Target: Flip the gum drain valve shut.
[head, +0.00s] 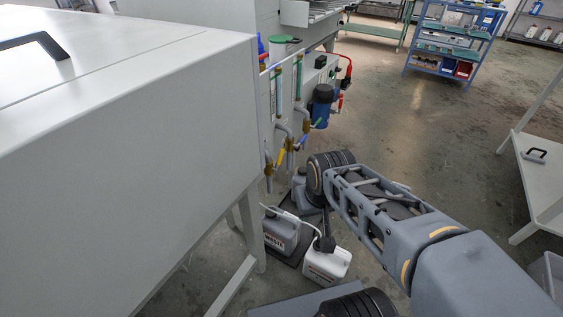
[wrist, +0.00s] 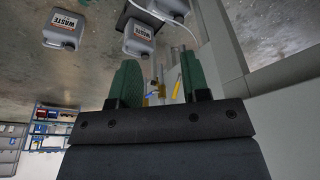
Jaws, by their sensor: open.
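In the head view, several small valves sit on pipes along the side of the machine. A yellow-handled valve (head: 281,155) is nearest, with a blue-handled valve (head: 303,142) and a green-handled valve (head: 318,122) farther along. I cannot read which one is the gum drain. In the wrist view, which looks upside down, my gripper (wrist: 160,75) has its two green fingers apart with nothing held. Beyond the gap, yellow handles (wrist: 162,92) and a small blue handle show near pipes. The fingers appear apart from them. In the head view my arm hides the gripper.
The white machine (head: 130,150) fills the left. A blue shelf (head: 455,45) stands far back; open floor lies before it.

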